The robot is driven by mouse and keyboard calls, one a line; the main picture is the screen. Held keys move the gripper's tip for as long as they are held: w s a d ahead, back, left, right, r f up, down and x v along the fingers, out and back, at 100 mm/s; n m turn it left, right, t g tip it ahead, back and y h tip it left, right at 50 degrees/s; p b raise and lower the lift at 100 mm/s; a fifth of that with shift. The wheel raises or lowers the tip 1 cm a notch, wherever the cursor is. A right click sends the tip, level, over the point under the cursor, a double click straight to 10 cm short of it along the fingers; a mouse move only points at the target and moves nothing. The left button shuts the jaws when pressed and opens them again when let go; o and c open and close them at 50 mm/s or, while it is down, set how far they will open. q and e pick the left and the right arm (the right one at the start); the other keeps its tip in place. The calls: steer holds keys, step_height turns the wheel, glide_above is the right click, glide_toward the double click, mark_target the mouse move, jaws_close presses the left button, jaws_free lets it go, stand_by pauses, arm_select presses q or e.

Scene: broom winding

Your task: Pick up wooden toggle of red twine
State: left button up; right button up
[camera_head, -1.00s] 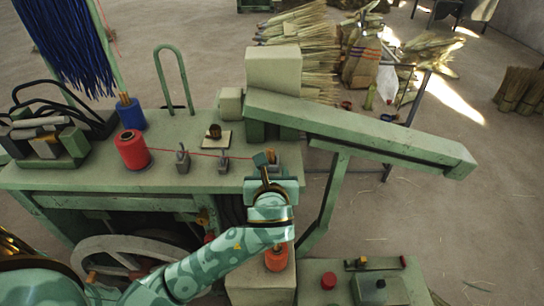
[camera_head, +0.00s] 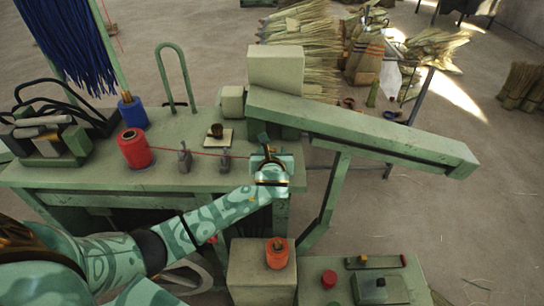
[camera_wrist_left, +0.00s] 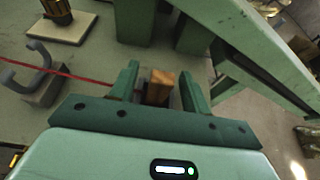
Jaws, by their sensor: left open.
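The wooden toggle (camera_wrist_left: 160,86) is a small brown block that shows between the fingertips of my left gripper (camera_wrist_left: 159,88) in the left wrist view. The fingers stand on either side of it and are open; I cannot tell if either touches it. In the head view my left gripper (camera_head: 266,150) is over the bench's right end and mostly hides the toggle. The red twine (camera_head: 205,153) runs from a red spool (camera_head: 135,149) past two grey metal guides (camera_head: 184,157) toward the gripper; it also shows at left in the wrist view (camera_wrist_left: 85,77). My right gripper is not in view.
A green beam (camera_head: 360,134) extends right from a pale block (camera_head: 289,69) just behind the gripper. A small plate with a dark knob (camera_head: 217,135) lies left of it. An orange spool (camera_head: 277,253) stands on a lower box in front.

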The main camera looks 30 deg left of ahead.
arm_select(q)
steer(key=shift+s, duration=0.1)
jaws_close()
steer(key=shift+r, duration=0.1)
